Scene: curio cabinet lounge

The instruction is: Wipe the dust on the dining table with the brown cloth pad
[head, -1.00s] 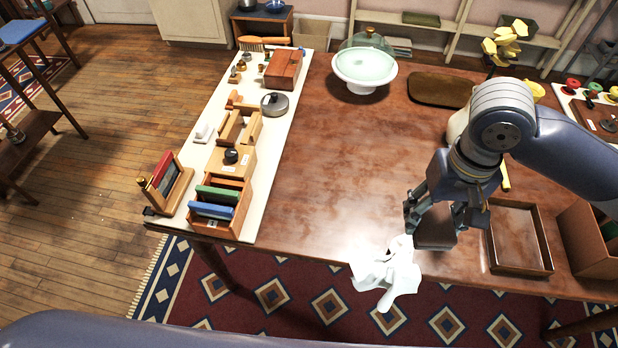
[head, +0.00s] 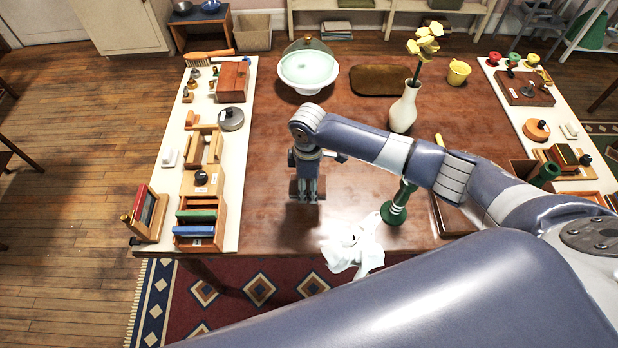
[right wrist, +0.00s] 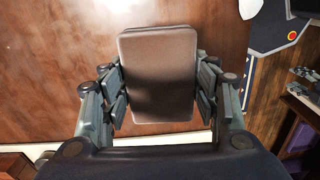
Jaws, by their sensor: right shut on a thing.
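The brown cloth pad (head: 305,195) is held in my right gripper (head: 307,180), low over the left-front part of the dining table (head: 262,190). In the right wrist view the pad (right wrist: 158,75) sits flat between the two fingers of the right gripper (right wrist: 160,88), which are shut on its sides. I cannot tell whether the pad touches the wood. Pale blotches show on the tabletop, and I cannot tell dust from glare. My left gripper is not in view.
A white crumpled cloth (head: 352,246) hangs at the front edge, beside a green candlestick (head: 397,205). A vase of yellow flowers (head: 403,112), a cake stand (head: 308,72) and a brown tray (head: 380,80) stand farther back. A white board (head: 240,150) with wooden items lines the left.

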